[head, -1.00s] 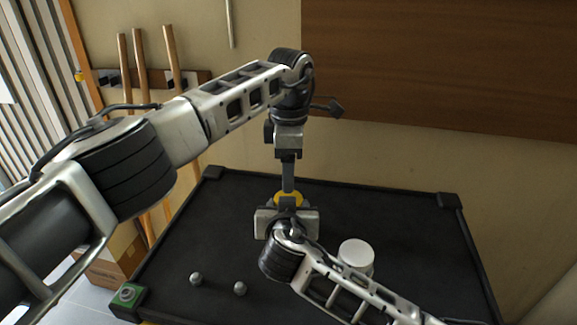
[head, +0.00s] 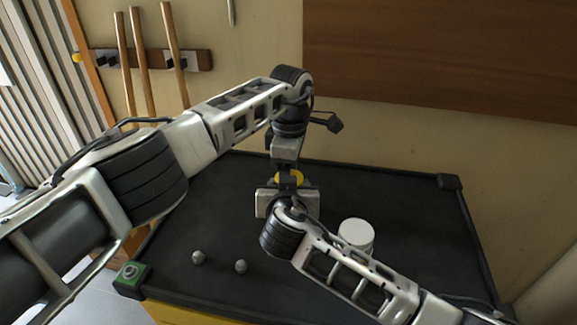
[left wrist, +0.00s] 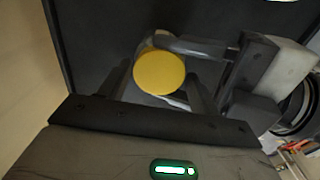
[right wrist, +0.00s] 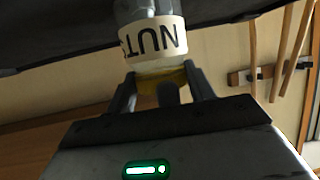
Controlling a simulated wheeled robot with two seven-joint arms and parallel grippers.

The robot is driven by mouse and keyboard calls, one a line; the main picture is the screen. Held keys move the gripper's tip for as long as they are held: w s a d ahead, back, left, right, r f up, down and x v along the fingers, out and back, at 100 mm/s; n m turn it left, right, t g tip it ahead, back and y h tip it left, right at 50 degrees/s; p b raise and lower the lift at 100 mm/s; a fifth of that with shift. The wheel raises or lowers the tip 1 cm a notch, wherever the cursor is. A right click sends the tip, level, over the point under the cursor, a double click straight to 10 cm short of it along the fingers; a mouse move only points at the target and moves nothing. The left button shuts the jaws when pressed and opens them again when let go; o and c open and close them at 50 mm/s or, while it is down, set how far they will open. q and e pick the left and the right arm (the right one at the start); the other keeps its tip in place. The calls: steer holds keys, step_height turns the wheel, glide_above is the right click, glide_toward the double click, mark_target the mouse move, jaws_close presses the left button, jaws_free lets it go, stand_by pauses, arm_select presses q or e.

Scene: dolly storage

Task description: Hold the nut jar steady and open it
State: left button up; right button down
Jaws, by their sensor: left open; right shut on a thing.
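The nut jar's round yellow lid (head: 290,178) shows above the black table between my two grippers. In the right wrist view the jar is upside down, with a cream NUTS label (right wrist: 153,40) on clear walls. My right gripper (head: 287,203) is shut on the jar from the near side, and its fingers also show in the left wrist view. My left gripper (head: 288,167) points down over the lid. Its open fingers stand on both sides of the yellow lid (left wrist: 159,73), with visible gaps. Most of the jar body is hidden in the head view.
A white-lidded container (head: 356,233) stands right of the jar, behind my right forearm. Two small grey round pieces (head: 198,257) (head: 241,266) lie at the front left. A green-topped corner block (head: 131,275) marks the table's front-left corner. The right side of the table is clear.

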steer(key=shift+d+f, duration=0.25)
steer(key=shift+f, duration=0.05)
arm_select(q)
steer(key=c, duration=0.8)
steer(key=shift+o, duration=0.2)
steer(key=n, duration=0.3)
steer(key=shift+n, duration=0.4)
steer(key=shift+a+f, duration=0.1)
steer(key=shift+a, duration=0.1)
arm_select(e)
steer(key=shift+d, duration=0.1)
arm_select(q)
steer(key=o, duration=1.1)
steer(key=shift+c, duration=0.2)
steer(key=shift+d, duration=0.1)
steer(key=shift+d, duration=0.1)
